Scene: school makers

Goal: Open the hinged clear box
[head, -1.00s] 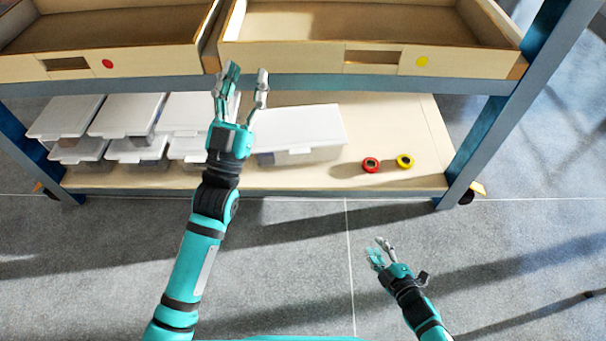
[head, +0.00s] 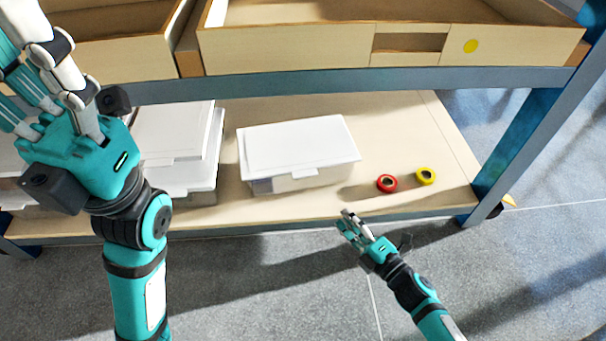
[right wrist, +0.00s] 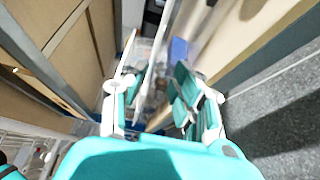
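The hinged clear box (head: 297,182) stands on the lower shelf, with its white lid (head: 297,145) closed. Its see-through front faces me, with a small latch tab at the lid's front edge. My right gripper (head: 350,222) is in front of and below the box, near the shelf's front edge, apart from the box. Its fingers are apart and empty, as the right wrist view (right wrist: 158,80) also shows. My left gripper (head: 30,70) is at the upper left, close to the camera, fingers spread and partly out of frame. It touches nothing that I can see.
Stacked similar boxes (head: 185,180) stand left of the box, partly behind my left arm. A red tape roll (head: 387,183) and a yellow one (head: 426,176) lie to its right. Wooden drawers (head: 330,52) and a blue-grey beam (head: 300,84) overhang the shelf. A blue post (head: 520,135) bounds the right.

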